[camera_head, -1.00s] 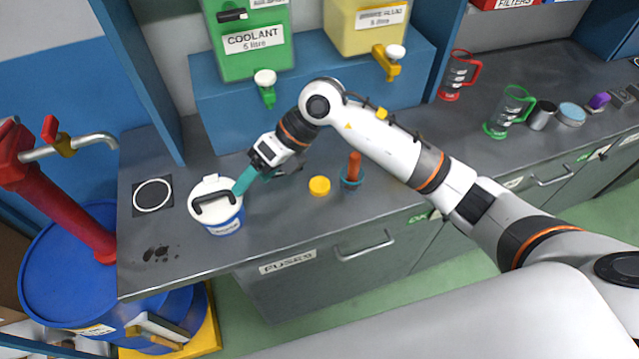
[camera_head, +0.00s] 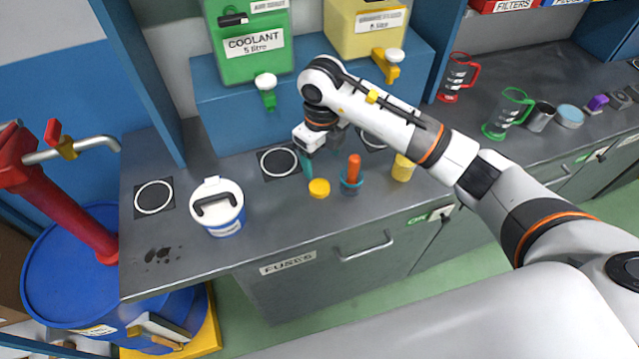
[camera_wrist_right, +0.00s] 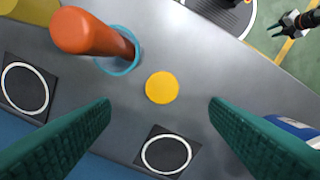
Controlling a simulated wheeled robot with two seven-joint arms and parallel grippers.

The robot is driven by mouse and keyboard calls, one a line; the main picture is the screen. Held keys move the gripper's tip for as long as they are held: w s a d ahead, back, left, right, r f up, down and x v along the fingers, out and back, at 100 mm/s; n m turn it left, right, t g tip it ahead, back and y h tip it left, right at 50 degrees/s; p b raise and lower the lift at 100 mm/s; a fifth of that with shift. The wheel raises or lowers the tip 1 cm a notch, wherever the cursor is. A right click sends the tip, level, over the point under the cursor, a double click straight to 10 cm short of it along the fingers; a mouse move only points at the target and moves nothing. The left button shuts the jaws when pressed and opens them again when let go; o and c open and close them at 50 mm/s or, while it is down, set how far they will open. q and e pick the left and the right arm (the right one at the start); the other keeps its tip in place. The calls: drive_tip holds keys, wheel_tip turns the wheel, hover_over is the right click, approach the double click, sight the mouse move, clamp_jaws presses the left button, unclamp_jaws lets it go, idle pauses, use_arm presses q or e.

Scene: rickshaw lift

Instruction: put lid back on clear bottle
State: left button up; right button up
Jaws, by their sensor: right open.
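A round yellow lid (camera_head: 319,188) lies flat on the grey counter; it also shows in the right wrist view (camera_wrist_right: 162,88). My right gripper (camera_head: 309,164) is open and empty above the counter, just behind the lid. In the right wrist view, its teal fingers stand wide apart, with the lid just beyond the gap between their tips. Beside the lid stands a blue-rimmed vessel (camera_head: 352,187) with an orange handle sticking up. A yellow vessel (camera_head: 402,170) stands partly behind my right arm. I cannot tell which is the clear bottle. My left gripper (camera_wrist_right: 289,22) shows small in the right wrist view.
A white lidded tub (camera_head: 218,210) stands to the left, beside a ringed black pad (camera_head: 154,197). Another ringed pad (camera_head: 278,162) is empty behind the lid. Coolant (camera_head: 250,55) and yellow fluid (camera_head: 362,28) dispensers stand at the back. The front counter edge is clear.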

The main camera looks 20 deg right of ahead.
sight(320, 186)
wheel_tip(320, 186, down, 4)
drive_tip(key=shift+r+p, duration=0.1)
drive_tip(key=shift+p, duration=0.4)
drive_tip(key=shift+f, duration=0.25)
drive_tip(key=f+p, duration=0.1)
drive_tip(key=f, duration=0.2)
drive_tip(key=f+p, duration=0.1)
drive_tip(key=shift+a+f+p, duration=0.25)
drive_tip(key=shift+p, duration=0.1)
drive_tip(key=shift+f, duration=0.35)
drive_tip(key=c, duration=1.1)
drive_tip(key=shift+o, duration=0.2)
wheel_tip(320, 186, up, 10)
drive_tip(key=b, duration=0.3)
